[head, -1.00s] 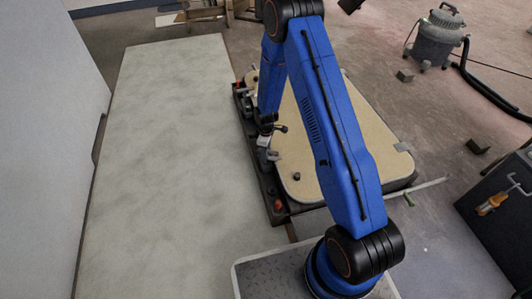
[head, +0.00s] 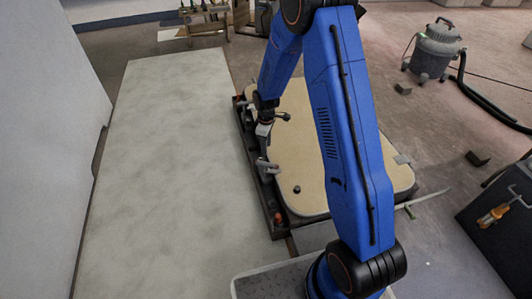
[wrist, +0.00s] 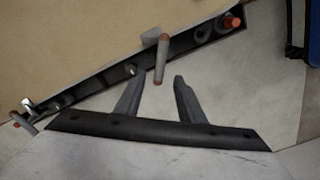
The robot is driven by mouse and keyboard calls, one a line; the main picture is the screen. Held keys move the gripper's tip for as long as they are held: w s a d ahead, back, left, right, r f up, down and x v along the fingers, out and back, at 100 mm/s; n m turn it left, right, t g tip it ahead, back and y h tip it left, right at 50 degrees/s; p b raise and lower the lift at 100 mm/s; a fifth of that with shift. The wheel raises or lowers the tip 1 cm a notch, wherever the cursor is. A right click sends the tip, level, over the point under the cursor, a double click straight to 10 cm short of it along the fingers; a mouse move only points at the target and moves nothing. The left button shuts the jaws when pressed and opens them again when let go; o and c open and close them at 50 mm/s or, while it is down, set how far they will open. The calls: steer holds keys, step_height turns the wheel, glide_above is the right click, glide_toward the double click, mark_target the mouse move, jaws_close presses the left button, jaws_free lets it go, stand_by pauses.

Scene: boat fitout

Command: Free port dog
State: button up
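A tan hatch panel (head: 310,155) lies in a dark frame (head: 258,185). Grey dog handles sit along its left edge. The nearer handle (head: 268,167) is at my gripper (head: 264,152); a farther one (head: 283,116) is partly behind my arm. In the wrist view, a grey handle with an orange tip (wrist: 162,58) stands just beyond and between the fingertips of my gripper (wrist: 157,82). The fingers are apart with nothing clasped. Another orange-tipped handle (wrist: 25,122) is at the far left. Which handle is the port dog is not marked.
A long pale panel (head: 160,170) lies left of the hatch. A grey vacuum (head: 435,50) with a black hose stands at the back right. A dark cabinet (head: 495,215) with an orange-handled tool is at right. Orange knobs (head: 279,217) sit on the frame.

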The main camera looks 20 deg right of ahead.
steer(key=shift+r, duration=1.4)
steer(key=c, duration=0.5)
steer(key=shift+w+d+m, duration=0.15)
steer(key=shift+m, duration=0.15)
jaws_close()
steer(key=w+d+f+m+g+y, duration=0.2)
steer(key=w+d+m, duration=0.45)
steer(key=m, duration=1.05)
steer(key=shift+h, duration=0.3)
steer(key=s+f, duration=0.1)
steer(key=f, duration=0.2)
steer(key=s+a+f, duration=0.1)
steer(key=s+f, duration=0.1)
steer(key=f, duration=0.2)
steer(key=s+f, duration=0.2)
steer(key=f, duration=0.1)
steer(key=shift+s+a+f, duration=0.1)
steer(key=shift+a+f, duration=0.1)
steer(key=shift+f, duration=0.2)
steer(key=shift+s+a+f, duration=0.1)
steer(key=shift+s+a, duration=0.25)
steer(key=shift+s, duration=0.2)
